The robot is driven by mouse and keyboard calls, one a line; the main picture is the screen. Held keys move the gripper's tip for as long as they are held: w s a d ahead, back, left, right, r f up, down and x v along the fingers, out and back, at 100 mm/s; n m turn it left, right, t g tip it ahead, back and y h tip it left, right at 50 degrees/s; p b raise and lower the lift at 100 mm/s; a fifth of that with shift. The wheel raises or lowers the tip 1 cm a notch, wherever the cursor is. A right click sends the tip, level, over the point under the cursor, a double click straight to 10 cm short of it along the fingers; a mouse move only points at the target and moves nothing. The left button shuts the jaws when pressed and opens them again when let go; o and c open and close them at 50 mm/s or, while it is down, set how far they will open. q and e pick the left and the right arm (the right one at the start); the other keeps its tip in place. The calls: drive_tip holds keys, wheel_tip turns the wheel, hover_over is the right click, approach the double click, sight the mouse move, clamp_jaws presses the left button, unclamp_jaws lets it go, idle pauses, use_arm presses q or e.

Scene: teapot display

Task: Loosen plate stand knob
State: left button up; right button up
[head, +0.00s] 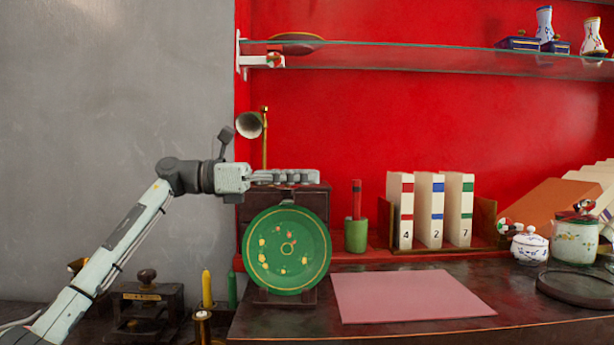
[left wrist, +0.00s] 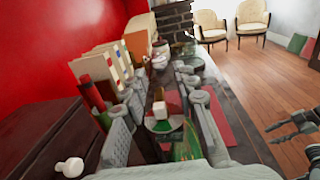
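The green plate (head: 287,250) stands upright on its dark stand at the front of the shelf in the head view. Part of the plate (left wrist: 185,150) shows low in the left wrist view. A small white knob (left wrist: 160,109) shows between the fingers of my left gripper (left wrist: 163,125) and looks apart from both. I take it for the stand's knob. The knob cannot be made out there. A dark gripper, probably my right one (left wrist: 300,125), shows partly at the left wrist view's right edge.
A dark wooden box (left wrist: 50,140) with a white knob stands beside my left gripper. A green cup (head: 356,236), numbered binders (head: 430,210) and a pink mat (head: 410,295) are to the plate's right. A glass shelf (head: 400,56) is above. Candles (head: 207,288) stand lower left.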

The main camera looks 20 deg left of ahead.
use_arm(q)
drive_tip(key=shift+w+d, duration=0.25)
drive_tip(key=shift+d, duration=0.3)
clamp_jaws()
